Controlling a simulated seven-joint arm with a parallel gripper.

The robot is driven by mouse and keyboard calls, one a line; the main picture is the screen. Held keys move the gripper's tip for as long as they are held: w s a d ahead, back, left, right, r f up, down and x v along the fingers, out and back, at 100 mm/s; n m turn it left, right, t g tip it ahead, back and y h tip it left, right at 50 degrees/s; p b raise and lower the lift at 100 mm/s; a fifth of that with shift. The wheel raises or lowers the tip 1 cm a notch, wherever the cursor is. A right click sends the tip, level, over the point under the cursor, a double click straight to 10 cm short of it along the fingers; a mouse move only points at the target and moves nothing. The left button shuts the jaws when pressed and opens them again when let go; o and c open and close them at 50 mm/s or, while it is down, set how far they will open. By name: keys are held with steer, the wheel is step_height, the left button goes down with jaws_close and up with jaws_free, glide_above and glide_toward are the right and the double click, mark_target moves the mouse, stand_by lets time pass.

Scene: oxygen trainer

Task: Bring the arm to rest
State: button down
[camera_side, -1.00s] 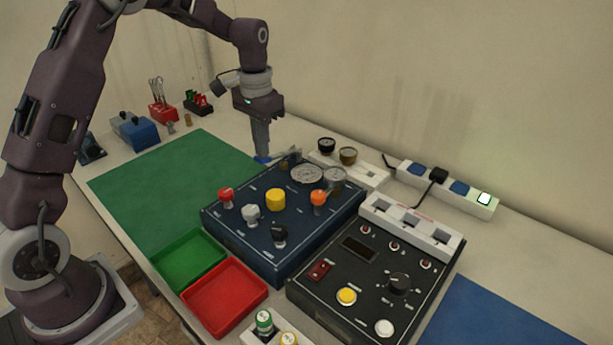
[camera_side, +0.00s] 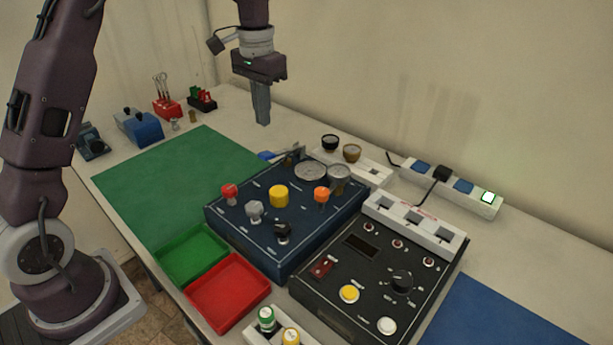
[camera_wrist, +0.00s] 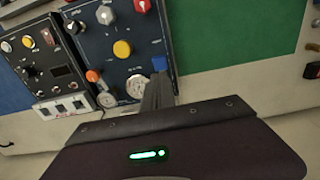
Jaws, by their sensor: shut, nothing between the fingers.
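My gripper (camera_side: 263,122) hangs in the air with its fingers pointing down, above the far end of the dark blue panel box (camera_side: 235,222). Its fingers are shut with nothing between them. In the wrist view the shut fingers (camera_wrist: 158,92) reach toward the edge of the blue panel box (camera_wrist: 118,30). The box carries a red knob (camera_side: 229,192), a yellow knob (camera_side: 278,196), an orange knob (camera_side: 321,194) and round gauges (camera_side: 311,171). A small blue part (camera_side: 266,155) shows at its far corner, clear of the fingers.
A black panel box (camera_side: 330,286) stands to the right, with a white power strip (camera_side: 450,190) behind. A green mat (camera_side: 150,185), a green tray (camera_side: 192,255) and a red tray (camera_side: 228,292) lie left and front. A wall rises behind the table.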

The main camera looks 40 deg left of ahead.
steer(key=s+d+r+t, duration=0.2)
steer(key=s+d+r, duration=0.4)
steer(key=s+r, duration=0.45)
steer(key=s+d+f+t, duration=0.1)
steer(key=s+d+f, duration=0.1)
steer(key=s, duration=0.7)
steer(key=s+d+f+t, duration=0.2)
steer(key=s, duration=0.8)
steer(key=shift+s+d+t, duration=0.15)
steer(key=shift+d+t, duration=0.05)
steer(key=shift+t, duration=0.1)
